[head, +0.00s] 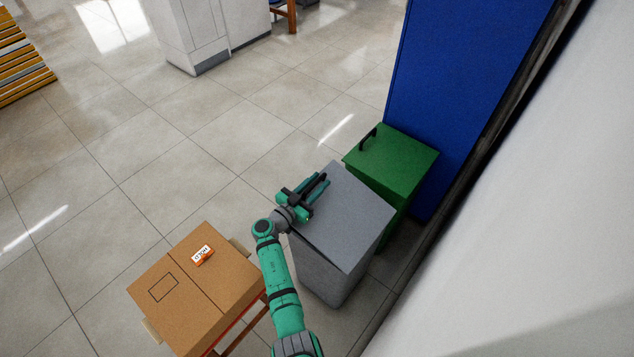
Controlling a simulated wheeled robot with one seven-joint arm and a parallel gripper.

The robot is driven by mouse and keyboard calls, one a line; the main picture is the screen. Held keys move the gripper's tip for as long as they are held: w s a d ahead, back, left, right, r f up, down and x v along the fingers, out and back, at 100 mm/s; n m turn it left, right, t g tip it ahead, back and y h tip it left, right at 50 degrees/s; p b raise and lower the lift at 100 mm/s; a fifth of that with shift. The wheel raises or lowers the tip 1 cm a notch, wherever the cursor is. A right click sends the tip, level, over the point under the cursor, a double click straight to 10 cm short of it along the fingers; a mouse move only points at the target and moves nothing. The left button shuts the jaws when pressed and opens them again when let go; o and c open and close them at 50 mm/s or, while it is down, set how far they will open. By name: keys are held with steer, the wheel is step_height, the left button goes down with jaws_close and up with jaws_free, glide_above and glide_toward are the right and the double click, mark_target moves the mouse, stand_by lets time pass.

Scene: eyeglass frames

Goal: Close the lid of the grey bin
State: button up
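The grey bin (322,276) stands right of centre in the head view. Its flat grey lid (350,218) lies over the top of the bin; I cannot tell whether a small gap is left under its edge. My gripper (322,181) is at the lid's upper left edge, with its green and black fingers pointing up and right over that edge. It hides the lid's left corner. I cannot tell whether the fingers touch the lid or how far apart they are. No handle shows on the grey lid.
A green bin (392,160) with a black handle stands just behind the grey one, beside a blue cabinet (455,90). A cardboard box (222,272) on a red-edged stand is at lower left. A pale wall (530,230) bounds the right. Tiled floor (150,170) at left is clear.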

mark_target(304, 195)
steer(key=shift+s+a, duration=0.2)
steer(key=shift+a, duration=0.2)
steer(key=v, duration=1)
steer(key=shift+s, duration=0.1)
